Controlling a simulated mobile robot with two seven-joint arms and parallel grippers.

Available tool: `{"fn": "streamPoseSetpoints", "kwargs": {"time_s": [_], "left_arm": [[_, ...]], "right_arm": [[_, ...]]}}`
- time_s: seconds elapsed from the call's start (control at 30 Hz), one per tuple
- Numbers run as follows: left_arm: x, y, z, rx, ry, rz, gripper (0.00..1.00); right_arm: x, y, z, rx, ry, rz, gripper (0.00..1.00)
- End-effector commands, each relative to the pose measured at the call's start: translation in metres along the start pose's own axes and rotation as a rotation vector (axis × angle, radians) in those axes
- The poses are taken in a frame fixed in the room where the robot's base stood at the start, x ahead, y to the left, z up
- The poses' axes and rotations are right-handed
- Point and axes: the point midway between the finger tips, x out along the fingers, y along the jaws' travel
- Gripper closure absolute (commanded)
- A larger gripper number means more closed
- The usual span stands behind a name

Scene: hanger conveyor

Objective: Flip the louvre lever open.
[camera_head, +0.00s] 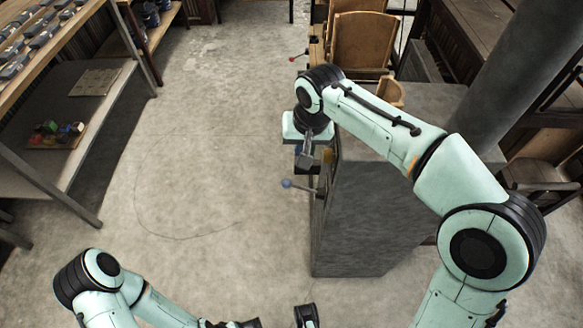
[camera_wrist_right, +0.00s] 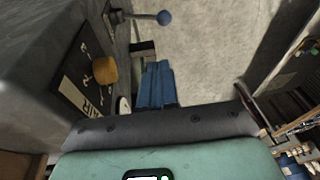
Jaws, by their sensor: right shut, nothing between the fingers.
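A lever with a blue ball knob (camera_head: 287,183) sticks out to the left from the side of a grey cabinet (camera_head: 365,215). In the right wrist view the blue ball (camera_wrist_right: 163,18) shows at the top, its rod running left to a dark mount. My right gripper (camera_head: 305,160) hangs beside the cabinet face, just beyond the lever in the head view. Its fingers (camera_wrist_right: 157,85) are together and empty, apart from the ball.
The cabinet face carries a yellow knob (camera_wrist_right: 103,70) and a dark, lettered plate. A red-knobbed lever (camera_head: 293,58) stands farther back, near a wooden chair (camera_head: 362,42). A shelf table (camera_head: 78,130) is at left. The floor between is clear.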

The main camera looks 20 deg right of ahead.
Motion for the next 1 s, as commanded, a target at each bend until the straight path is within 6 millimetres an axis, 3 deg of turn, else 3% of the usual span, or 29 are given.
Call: {"fn": "streamPoseSetpoints", "kwargs": {"time_s": [0.17,0.6,0.8,1.0], "left_arm": [[0.003,-0.001,-0.002,0.001,0.004,0.001,0.56],[0.013,-0.002,-0.009,0.002,0.025,0.005,0.56],[0.016,-0.002,-0.011,0.003,0.030,0.006,0.56],[0.016,-0.002,-0.011,0.003,0.031,0.007,0.56]], "right_arm": [[0.020,0.001,0.001,0.000,-0.004,0.003,1.00],[0.109,-0.001,0.004,-0.002,-0.005,0.002,1.00],[0.130,-0.007,0.013,-0.002,-0.003,0.002,1.00],[0.136,-0.009,0.015,0.001,0.000,0.000,1.00]]}}
